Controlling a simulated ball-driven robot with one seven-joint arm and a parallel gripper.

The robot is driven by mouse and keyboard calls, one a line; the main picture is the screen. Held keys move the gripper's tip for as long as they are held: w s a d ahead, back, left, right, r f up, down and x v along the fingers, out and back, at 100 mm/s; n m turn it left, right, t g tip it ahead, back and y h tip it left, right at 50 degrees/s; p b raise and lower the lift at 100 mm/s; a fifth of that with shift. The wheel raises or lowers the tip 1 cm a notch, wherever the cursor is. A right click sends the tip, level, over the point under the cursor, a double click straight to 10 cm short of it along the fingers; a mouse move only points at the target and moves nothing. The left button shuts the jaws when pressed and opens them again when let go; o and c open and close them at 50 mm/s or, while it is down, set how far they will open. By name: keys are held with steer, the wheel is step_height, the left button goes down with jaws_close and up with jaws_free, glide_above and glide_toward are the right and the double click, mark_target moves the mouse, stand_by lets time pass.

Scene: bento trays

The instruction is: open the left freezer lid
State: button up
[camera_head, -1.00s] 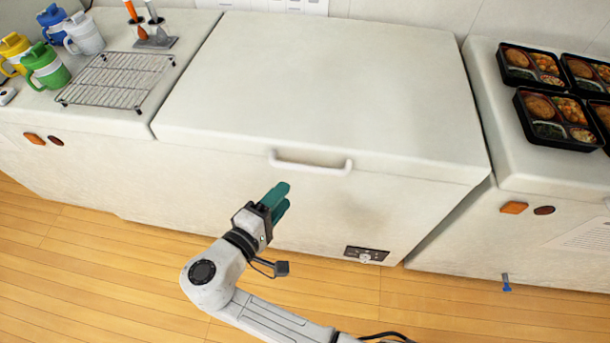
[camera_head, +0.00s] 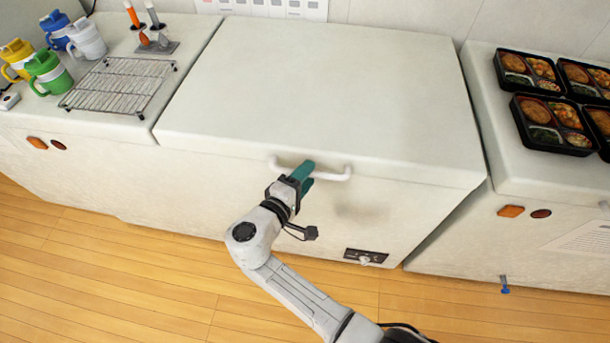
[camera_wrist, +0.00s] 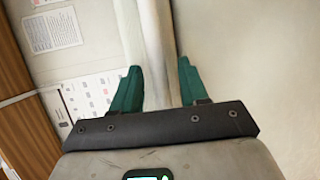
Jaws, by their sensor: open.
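The white freezer lid (camera_head: 320,85) lies closed on the chest freezer (camera_head: 210,190) in the middle of the head view. Its white bar handle (camera_head: 335,176) runs along the front edge of the lid. My gripper (camera_head: 304,175) has teal fingers and is at the handle, covering its middle part. In the wrist view, my gripper (camera_wrist: 155,85) is open, with the fingers apart and a pale bar (camera_wrist: 157,45), seemingly the handle, between them. I cannot tell whether either finger touches it.
A wire rack (camera_head: 120,84), several mugs (camera_head: 47,74) and a utensil stand (camera_head: 155,45) are on the left unit. Several bento trays (camera_head: 552,124) are on the right unit. A control panel (camera_head: 365,256) is low on the freezer front. The lid top is bare.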

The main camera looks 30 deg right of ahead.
jaws_close()
stand_by(0.4)
